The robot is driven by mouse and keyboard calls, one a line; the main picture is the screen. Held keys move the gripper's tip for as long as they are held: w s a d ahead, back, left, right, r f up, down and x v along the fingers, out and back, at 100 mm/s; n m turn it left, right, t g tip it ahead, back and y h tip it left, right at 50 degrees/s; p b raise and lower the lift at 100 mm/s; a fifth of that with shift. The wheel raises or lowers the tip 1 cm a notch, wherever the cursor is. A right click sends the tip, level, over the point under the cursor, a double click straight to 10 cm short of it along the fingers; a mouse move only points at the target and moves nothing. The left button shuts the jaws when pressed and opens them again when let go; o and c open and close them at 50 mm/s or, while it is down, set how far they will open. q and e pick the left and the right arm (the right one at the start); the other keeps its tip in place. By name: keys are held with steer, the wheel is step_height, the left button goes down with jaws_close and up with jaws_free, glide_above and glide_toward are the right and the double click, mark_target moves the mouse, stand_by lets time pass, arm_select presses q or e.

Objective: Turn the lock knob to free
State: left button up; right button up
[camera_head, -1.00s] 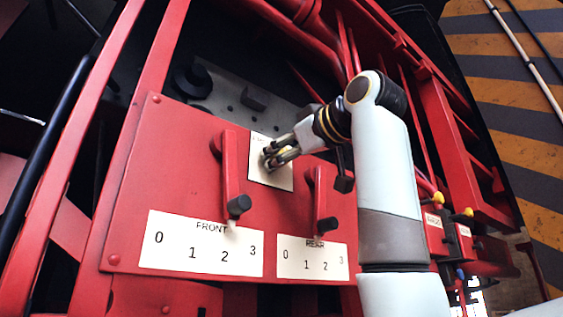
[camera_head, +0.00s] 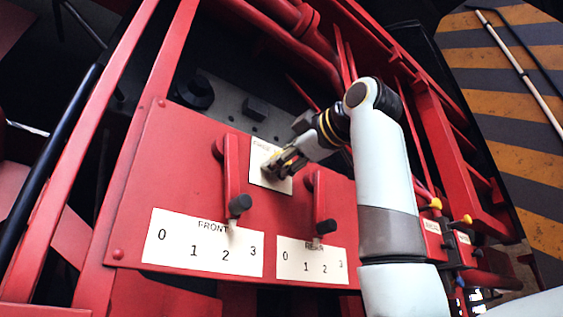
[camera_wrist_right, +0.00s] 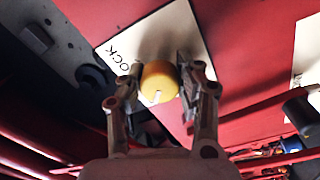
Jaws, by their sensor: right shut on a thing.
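The lock knob (camera_wrist_right: 160,82) is round and yellow with a white mark on its rim. It stands on a white label plate (camera_head: 263,178) on the red panel, and the word LOCK is readable beside it in the right wrist view. My right gripper (camera_head: 270,172) is at this plate. In the right wrist view the gripper (camera_wrist_right: 158,86) has one finger on each side of the knob and is shut on it. In the head view the fingers hide the knob. My left gripper is not in view.
The front lever (camera_head: 232,175) and rear lever (camera_head: 319,200) flank the plate closely, with black handles. Numbered FRONT (camera_head: 205,243) and REAR (camera_head: 310,262) scales lie below. Red frame beams and pipes surround the panel. Yellow-topped valves (camera_head: 435,204) stand at right.

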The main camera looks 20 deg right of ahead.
stand_by(0.4)
steer(key=o, duration=1.2)
steer(key=v, duration=1.2)
steer(key=shift+f, duration=0.1)
